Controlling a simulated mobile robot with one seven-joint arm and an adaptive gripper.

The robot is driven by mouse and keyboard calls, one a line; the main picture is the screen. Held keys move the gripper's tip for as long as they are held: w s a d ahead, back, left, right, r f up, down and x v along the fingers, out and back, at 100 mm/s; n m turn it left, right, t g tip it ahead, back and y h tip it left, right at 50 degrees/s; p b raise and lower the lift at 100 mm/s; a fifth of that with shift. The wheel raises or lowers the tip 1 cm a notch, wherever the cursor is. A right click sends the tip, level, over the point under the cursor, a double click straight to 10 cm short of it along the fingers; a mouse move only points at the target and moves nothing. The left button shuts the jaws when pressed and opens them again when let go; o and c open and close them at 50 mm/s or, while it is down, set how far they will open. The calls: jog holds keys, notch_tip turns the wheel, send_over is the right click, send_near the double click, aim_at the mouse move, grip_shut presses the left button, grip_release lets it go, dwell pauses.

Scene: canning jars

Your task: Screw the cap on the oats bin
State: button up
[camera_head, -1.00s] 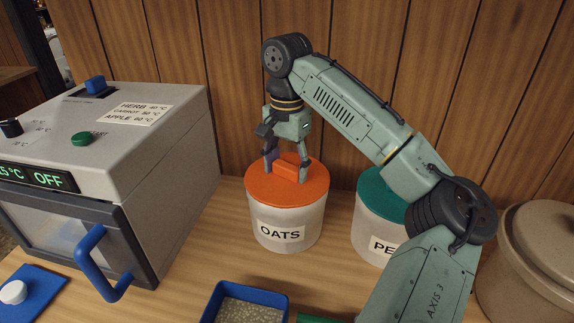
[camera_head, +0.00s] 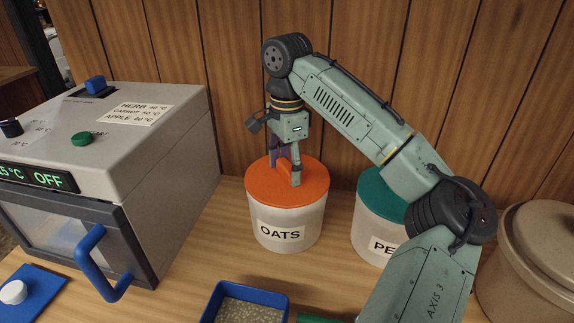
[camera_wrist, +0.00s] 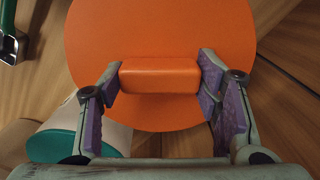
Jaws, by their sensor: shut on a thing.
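The oats bin (camera_head: 283,222) is a white tub labelled OATS, standing upright on the wooden counter. Its orange cap (camera_head: 315,181) sits on the bin's top and looks level; whether its thread is tight cannot be seen. The cap also fills much of the wrist view (camera_wrist: 160,30), with a raised orange grip bar (camera_wrist: 159,75) across its middle. My gripper (camera_head: 285,172) points down at the cap from above. In the wrist view my gripper (camera_wrist: 160,80) has its fingers at both ends of the bar, shut on it.
A bin with a teal lid (camera_head: 372,190) stands close on the right, partly behind my arm. A grey dryer (camera_head: 180,150) with a blue handle stands left. A blue tray of grain (camera_head: 245,305) is in front. A beige pot (camera_head: 535,250) is far right.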

jog(key=shift+w+r+m, duration=0.15)
jog(key=shift+r+m, duration=0.1)
jog(key=shift+m, duration=0.75)
jog(key=o, duration=1.5)
jog(key=shift+f, duration=0.15)
